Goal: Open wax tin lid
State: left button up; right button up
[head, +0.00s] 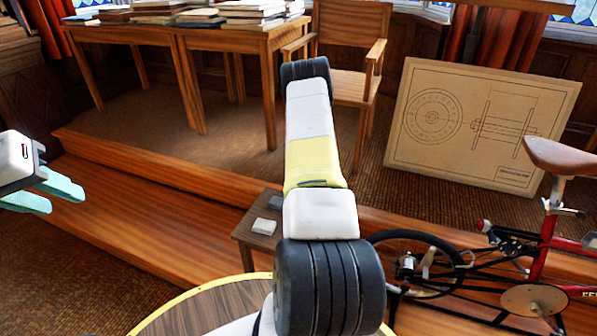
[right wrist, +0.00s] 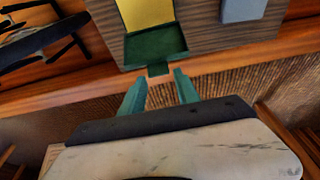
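A dark green piece with a small front tab (right wrist: 155,48), apparently part of the wax tin, lies on a wooden top in the right wrist view. A yellow surface (right wrist: 145,12) adjoins it and is cut off by the frame edge. In the head view my right arm hides the tin. My left gripper (head: 58,194) is open and empty at the far left.
A small wooden table (head: 242,234) carries a pale block (head: 264,226); a grey block (right wrist: 243,10) shows right of the tin. A red bicycle (head: 540,250) stands at right. A drawing board (head: 478,120), a chair (head: 345,85) and a book-laden desk (head: 185,38) are behind.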

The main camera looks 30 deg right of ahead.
jog(key=shift+o, duration=0.8)
jog(key=shift+s+a+f, duration=0.1)
jog(key=v, duration=0.8)
